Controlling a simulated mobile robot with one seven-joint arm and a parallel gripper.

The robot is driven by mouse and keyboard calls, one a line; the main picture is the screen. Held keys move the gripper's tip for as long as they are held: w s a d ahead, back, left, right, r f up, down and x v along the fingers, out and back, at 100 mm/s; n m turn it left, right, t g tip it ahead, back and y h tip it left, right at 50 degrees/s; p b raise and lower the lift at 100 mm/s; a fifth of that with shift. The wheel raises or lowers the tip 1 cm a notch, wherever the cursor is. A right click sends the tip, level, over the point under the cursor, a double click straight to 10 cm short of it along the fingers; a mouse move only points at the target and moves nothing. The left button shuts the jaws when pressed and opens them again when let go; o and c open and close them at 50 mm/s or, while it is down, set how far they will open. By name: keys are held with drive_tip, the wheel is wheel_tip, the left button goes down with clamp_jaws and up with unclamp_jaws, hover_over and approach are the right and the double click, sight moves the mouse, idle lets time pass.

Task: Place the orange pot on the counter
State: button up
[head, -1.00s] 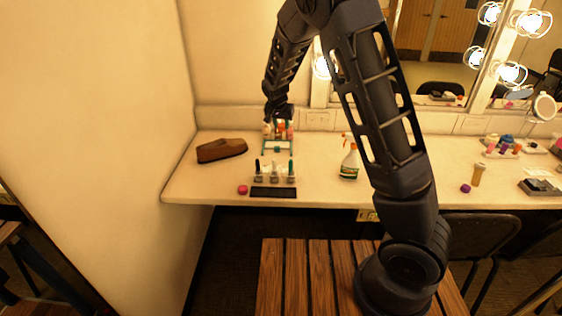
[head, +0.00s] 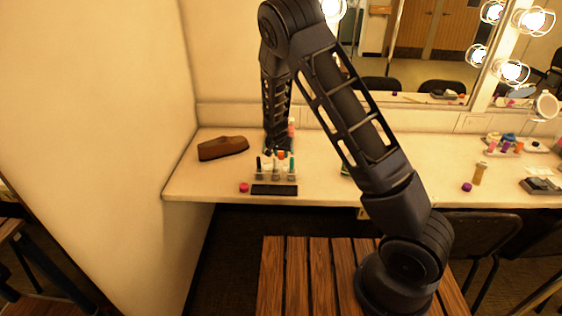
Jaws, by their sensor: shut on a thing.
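My gripper (head: 278,149) points down over the white counter (head: 325,185), in front of the back rack. A small orange pot (head: 281,155) shows at its fingertips, and the gripper is shut on it. The pot is small and partly hidden by the fingers. I cannot tell whether the pot touches the counter.
Just in front stands a small rack (head: 277,177) of capped bottles, with a black strip (head: 274,190) and a pink pot (head: 244,187). My arm mostly hides the spray bottle.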

sight(281, 157)
drive_tip(key=shift+f, duration=2.05)
drive_tip(key=o, duration=1)
drive_tip(key=shift+f, duration=0.1)
